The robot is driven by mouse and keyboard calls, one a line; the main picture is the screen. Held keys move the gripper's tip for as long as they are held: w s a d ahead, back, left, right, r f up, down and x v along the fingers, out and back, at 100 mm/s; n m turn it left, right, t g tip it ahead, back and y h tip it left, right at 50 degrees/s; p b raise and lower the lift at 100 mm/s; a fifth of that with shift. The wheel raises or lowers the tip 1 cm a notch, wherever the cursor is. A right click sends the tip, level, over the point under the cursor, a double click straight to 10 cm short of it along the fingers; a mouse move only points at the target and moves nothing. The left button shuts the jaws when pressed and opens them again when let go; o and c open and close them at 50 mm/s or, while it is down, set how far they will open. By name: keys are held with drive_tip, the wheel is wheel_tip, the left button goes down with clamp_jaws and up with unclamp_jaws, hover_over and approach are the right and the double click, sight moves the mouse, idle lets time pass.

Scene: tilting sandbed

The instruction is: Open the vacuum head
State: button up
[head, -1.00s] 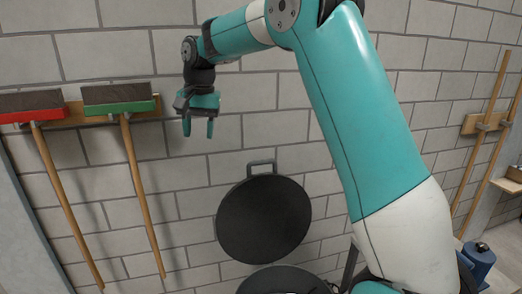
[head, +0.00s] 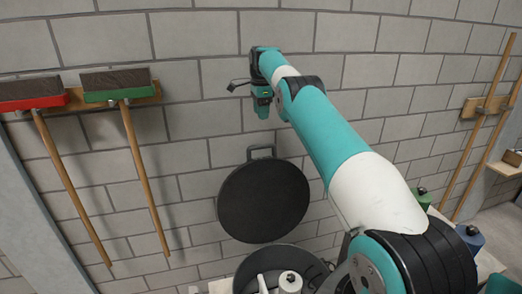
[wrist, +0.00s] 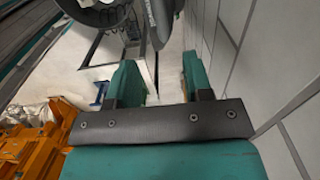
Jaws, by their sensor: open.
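A round black lid (head: 263,203) with a grey handle (head: 262,152) on its top edge stands upright in front of the brick wall in the head view. I take it to be the vacuum head. Below it is a dark round drum (head: 240,272), its top open, with pale objects showing at its front. My gripper (head: 263,112) is above the lid's handle in the picture, apart from it. In the wrist view my gripper (wrist: 160,80) has its two green fingers apart with nothing between them. A dark rounded part (wrist: 98,15) shows beyond the fingers, cut by the top edge.
Two brooms, one red (head: 33,92) and one green (head: 118,86), hang on the left wall. Green (head: 421,199) and blue (head: 470,238) containers stand at the right. Orange equipment (wrist: 35,145) is at lower left in the wrist view. The wall runs close along the right there.

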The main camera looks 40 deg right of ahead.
wheel_tip(320, 180, down, 13)
drive_tip(key=p, duration=0.2)
drive_tip(key=shift+p, duration=0.4)
clamp_jaws()
drive_tip(key=shift+w+a, duration=0.1)
